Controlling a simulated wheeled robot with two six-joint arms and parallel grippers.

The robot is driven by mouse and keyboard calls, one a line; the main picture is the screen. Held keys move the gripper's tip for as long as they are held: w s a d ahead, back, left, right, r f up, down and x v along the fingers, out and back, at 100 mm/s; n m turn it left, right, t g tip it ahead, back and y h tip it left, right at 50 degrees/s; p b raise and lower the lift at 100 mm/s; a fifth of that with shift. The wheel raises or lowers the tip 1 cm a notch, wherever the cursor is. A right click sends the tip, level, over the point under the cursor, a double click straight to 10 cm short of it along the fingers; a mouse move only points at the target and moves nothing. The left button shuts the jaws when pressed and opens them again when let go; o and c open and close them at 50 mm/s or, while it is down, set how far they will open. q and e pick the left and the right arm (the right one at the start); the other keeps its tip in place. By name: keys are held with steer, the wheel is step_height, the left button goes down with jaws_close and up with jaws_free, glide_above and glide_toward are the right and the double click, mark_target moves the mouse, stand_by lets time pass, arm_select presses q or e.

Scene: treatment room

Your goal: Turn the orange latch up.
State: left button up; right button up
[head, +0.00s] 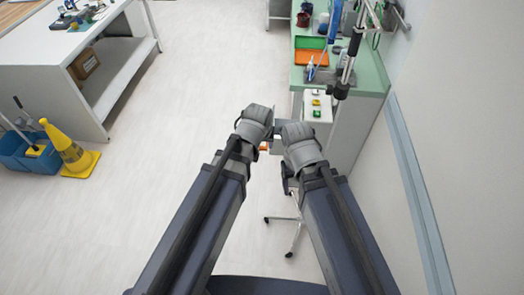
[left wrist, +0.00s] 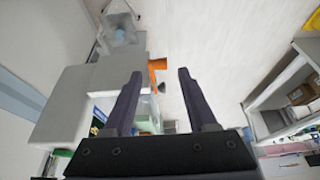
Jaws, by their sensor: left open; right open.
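A small orange piece, which looks like the latch (head: 264,147), shows between my two grippers in the head view, mostly hidden by them. In the left wrist view the orange latch (left wrist: 157,66) sticks out from the side of a grey block, between and beyond my left fingertips. My left gripper (left wrist: 160,74) is open with nothing between its fingers. In the head view my left gripper (head: 262,122) is close above the latch. My right gripper (head: 287,132) is just right of it; its fingers are hidden by its wrist. Whether anything touches the latch cannot be told.
A green-topped counter (head: 372,82) with an orange tray (head: 311,57) stands at the right, along the wall. A wheeled stand base (head: 293,220) is below my right arm. A yellow cone (head: 70,152) and a white table (head: 50,50) are at left. The floor between is clear.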

mark_target(262, 148)
arm_select(q)
steer(key=shift+b+x, duration=1.35)
steer(key=shift+x, duration=0.65)
jaws_close()
